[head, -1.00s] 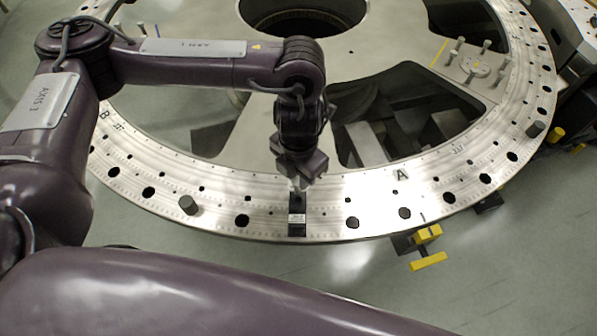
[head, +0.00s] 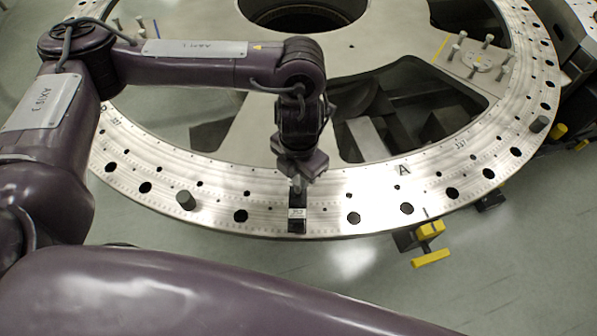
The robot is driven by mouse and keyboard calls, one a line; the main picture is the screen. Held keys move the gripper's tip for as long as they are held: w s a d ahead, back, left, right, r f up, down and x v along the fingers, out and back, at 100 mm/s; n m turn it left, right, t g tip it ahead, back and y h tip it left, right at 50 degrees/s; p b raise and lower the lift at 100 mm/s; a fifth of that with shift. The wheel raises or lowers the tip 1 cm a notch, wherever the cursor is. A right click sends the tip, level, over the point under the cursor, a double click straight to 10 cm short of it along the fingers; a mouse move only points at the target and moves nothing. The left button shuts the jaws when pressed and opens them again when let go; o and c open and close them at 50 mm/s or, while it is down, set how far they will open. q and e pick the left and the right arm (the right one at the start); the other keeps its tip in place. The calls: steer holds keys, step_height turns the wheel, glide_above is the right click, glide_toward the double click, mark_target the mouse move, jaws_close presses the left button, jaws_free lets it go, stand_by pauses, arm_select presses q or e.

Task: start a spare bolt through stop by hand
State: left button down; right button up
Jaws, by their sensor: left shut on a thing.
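My left gripper (head: 299,176) hangs over the near part of the ring, jaws pointing down. It is shut on a small silvery bolt (head: 297,187), of which only a short piece shows below the jaws. The stop (head: 297,224), a narrow dark block with a pale label, lies across the ring's near band. The bolt shows at the stop's far end; I cannot tell whether it touches the stop or is in a hole. My right gripper is out of view.
The silvery turret ring (head: 330,205) has several dark holes and grey pegs (head: 185,200). A plate (head: 478,64) with several upright bolts lies at the far right. A yellow-handled clamp (head: 430,242) hangs at the near right edge. My arm fills the foreground.

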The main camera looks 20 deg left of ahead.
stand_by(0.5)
arm_select(q)
steer(key=shift+f+b, duration=1.25)
steer(key=shift+f, duration=0.45)
stand_by(1.6)
steer(key=m+b, duration=0.1)
steer(key=m, duration=0.4)
steer(key=shift+f+b, duration=0.15)
steer(key=shift+b, duration=0.15)
steer(key=shift+s+d+m+b, duration=0.15)
steer(key=shift+m+b, duration=0.35)
steer(key=shift+m, duration=1.6)
